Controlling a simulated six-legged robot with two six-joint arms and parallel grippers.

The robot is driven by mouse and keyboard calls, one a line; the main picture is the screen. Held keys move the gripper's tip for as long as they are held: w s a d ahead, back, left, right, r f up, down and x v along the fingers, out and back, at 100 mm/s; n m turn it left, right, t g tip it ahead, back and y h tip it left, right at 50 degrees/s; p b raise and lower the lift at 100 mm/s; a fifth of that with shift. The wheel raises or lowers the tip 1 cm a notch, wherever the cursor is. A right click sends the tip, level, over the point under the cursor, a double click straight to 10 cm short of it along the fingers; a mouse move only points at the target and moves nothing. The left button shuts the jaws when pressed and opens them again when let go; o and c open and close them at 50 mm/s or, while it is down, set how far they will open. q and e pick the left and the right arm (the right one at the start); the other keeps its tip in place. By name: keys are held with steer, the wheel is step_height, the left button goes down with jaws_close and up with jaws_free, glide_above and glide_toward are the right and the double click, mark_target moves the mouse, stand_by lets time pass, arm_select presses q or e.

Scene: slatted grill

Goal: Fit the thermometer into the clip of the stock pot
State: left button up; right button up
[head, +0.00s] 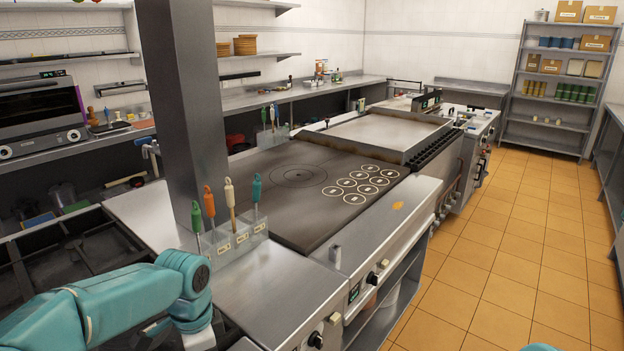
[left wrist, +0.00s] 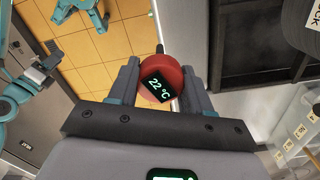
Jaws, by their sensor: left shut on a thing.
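In the left wrist view a red round thermometer (left wrist: 161,78) with a dark display reading 22 °C sits between the fingers of my left gripper (left wrist: 158,84). The gripper is shut on it. A short dark part shows above its head; the rest of it is hidden. At the upper right edge a grey rounded body (left wrist: 294,20) carries a pale label ending in "ck"; it may be the stock pot, cut off by the frame. No clip shows. In the head view my left arm comes in at the lower left, with its gripper out of frame. Teal and grey parts at the wrist view's upper left may include my right gripper (left wrist: 38,72), unclear.
A clear labelled holder (head: 235,243) with several colored-handled tools stands on the steel counter. A grey column (head: 187,110) rises behind it. A dark hotplate (head: 300,175) with ringed marks lies beyond. Orange tiled floor (head: 520,240) is open at the right.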

arm_select(q)
steer(key=n, duration=0.2)
steer(key=shift+s+d+f+n, duration=0.15)
steer(key=shift+d+f+n, duration=0.1)
steer(key=shift+n, duration=0.05)
steer(key=shift+f+n, duration=0.1)
steer(key=shift+n, duration=1.1)
steer(key=n, duration=0.4)
steer(key=shift+w+f, duration=0.15)
steer(key=shift+w, duration=0.05)
steer(key=shift+d+n, duration=0.1)
steer(key=shift+n, duration=1.1)
steer(key=shift+s+f, duration=0.2)
steer(key=shift+s, duration=0.05)
steer(key=shift+n, duration=0.3)
steer(key=s+f, duration=0.1)
steer(key=f, duration=0.1)
steer(key=s+f, duration=0.2)
steer(key=shift+s+d+f, duration=0.1)
